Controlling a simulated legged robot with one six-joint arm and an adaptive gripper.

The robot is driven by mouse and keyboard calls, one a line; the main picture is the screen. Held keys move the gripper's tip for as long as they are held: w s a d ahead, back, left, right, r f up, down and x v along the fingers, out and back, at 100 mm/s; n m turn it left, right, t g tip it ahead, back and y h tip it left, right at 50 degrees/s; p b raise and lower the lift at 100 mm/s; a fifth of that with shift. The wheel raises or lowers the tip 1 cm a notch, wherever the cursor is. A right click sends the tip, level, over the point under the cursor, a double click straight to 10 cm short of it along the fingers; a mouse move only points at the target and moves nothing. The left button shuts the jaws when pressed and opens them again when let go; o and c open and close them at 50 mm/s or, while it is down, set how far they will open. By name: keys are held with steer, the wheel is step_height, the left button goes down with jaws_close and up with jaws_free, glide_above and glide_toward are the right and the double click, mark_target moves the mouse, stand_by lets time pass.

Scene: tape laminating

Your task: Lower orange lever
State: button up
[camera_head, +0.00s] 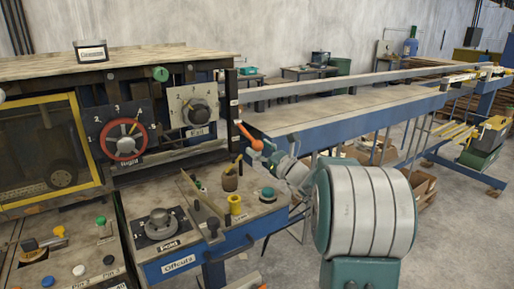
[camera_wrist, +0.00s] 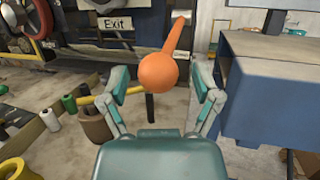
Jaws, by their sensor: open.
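The orange lever (camera_head: 246,136) sticks out at the right end of the machine's front, beside the long blue table. Its round knob is at the lower right end of a short shaft. In the wrist view the orange lever (camera_wrist: 159,70) points toward the camera, with the knob centred between the fingers and the shaft running up and right. My gripper (camera_wrist: 164,97) is open, a finger on each side of the knob with visible gaps. In the head view my gripper (camera_head: 268,150) is just right of and below the knob, partly hidden by my arm.
A panel (camera_head: 200,107) with a dial is left of the lever. Below stands a blue console (camera_head: 215,240) with a brown cup (camera_head: 230,180) and a yellow spool (camera_head: 235,204). The blue table (camera_head: 340,125) edge lies close on the right. Concrete floor shows below.

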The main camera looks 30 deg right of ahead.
steer(key=v, duration=1.1)
steer(key=shift+s+d+f, duration=0.1)
steer(key=shift+d+f, duration=0.05)
